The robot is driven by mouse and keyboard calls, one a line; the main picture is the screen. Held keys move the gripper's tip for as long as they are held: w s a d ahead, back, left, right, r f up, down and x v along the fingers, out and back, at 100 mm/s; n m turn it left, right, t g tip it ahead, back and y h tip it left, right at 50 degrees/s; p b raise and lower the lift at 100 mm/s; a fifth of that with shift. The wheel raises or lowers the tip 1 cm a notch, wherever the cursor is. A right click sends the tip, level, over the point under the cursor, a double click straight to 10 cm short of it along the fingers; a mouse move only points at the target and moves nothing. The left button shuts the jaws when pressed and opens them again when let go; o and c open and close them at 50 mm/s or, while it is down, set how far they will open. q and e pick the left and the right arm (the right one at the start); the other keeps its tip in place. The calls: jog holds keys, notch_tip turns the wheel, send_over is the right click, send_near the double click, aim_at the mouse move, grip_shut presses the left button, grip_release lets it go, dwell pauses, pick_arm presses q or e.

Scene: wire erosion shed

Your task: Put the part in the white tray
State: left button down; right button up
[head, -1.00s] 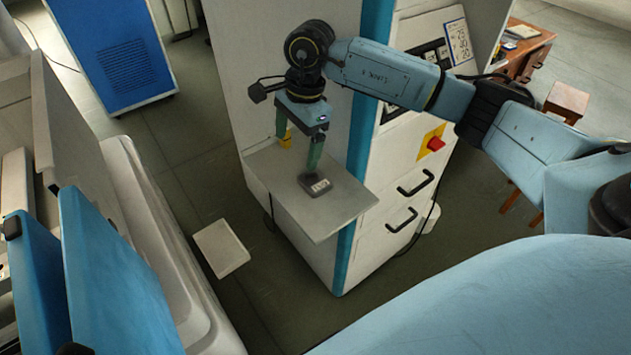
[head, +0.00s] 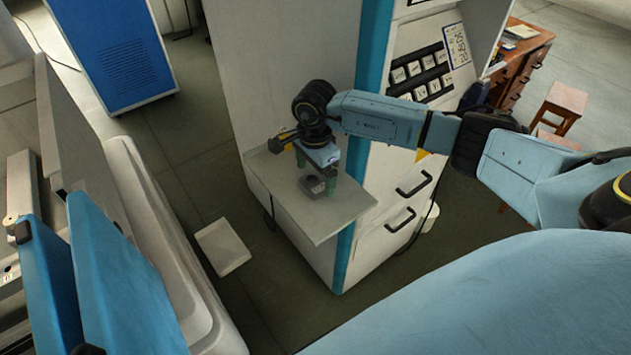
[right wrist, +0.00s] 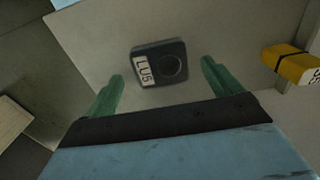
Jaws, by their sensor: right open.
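The part is a dark grey square block (right wrist: 174,64) with a round hole and a white label reading LU5. It lies flat on a grey shelf (head: 328,222) and is partly hidden by my gripper in the head view. My right gripper (head: 318,186) points down at the shelf. In the right wrist view its green fingers (right wrist: 162,72) are open and apart, with the part in line with the gap between them and nothing gripped. The white tray (head: 223,247) is low at the left of the shelf and looks empty. My left gripper is not in view.
The shelf juts from a tall grey cabinet (head: 283,70) with black drawer handles. A long white basin-like housing (head: 150,215) runs along the left.

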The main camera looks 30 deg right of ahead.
notch_tip(320, 180, down, 2)
jog(key=c, duration=1.4)
jog(key=shift+w+r, duration=0.1)
jog(key=shift+r, duration=0.1)
jog(key=shift+c, duration=0.8)
